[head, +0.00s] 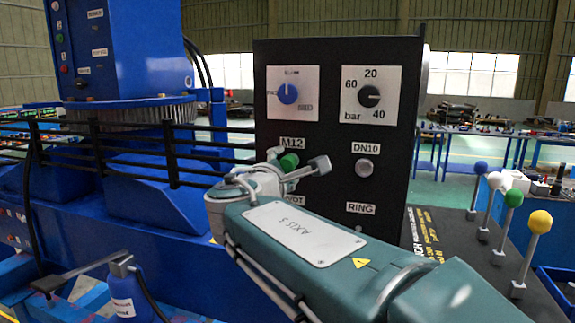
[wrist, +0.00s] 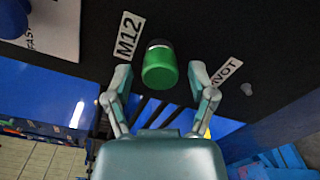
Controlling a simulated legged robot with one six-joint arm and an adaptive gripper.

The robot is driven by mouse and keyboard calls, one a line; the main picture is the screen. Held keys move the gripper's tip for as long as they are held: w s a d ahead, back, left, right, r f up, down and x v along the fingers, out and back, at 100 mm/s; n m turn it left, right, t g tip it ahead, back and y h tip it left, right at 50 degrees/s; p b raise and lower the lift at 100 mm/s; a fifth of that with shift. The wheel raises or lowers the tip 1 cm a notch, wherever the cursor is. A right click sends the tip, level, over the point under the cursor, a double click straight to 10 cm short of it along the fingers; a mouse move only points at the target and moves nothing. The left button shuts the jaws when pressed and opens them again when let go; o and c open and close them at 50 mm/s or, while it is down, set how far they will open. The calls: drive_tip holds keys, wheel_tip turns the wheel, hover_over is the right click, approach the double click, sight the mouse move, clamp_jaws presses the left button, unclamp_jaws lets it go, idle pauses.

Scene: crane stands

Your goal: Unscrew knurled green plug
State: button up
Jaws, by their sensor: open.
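The knurled green plug (wrist: 159,68) sticks out of the black panel beside the M12 label (wrist: 128,36) in the wrist view. It also shows in the head view (head: 289,161), partly hidden behind my arm and fingers. My gripper (wrist: 162,78) is open, with one finger on each side of the plug. Gaps show between both fingertips and the plug in the wrist view. In the head view my gripper (head: 300,166) is in front of the panel at the plug.
The black panel (head: 333,52) carries a blue knob (head: 288,93), a black dial knob (head: 368,97) and a DN10 fitting (head: 364,168). Levers with coloured balls (head: 540,221) stand at the right. Black rails (head: 100,150) run along the left. A blue bottle (head: 128,290) stands at lower left.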

drive_tip(key=m, duration=0.5)
idle(0.4)
clamp_jaws()
drive_tip(key=shift+s, duration=0.1)
idle(0.3)
drive_tip(key=n, duration=0.4)
drive_tip(key=shift+n, duration=0.4)
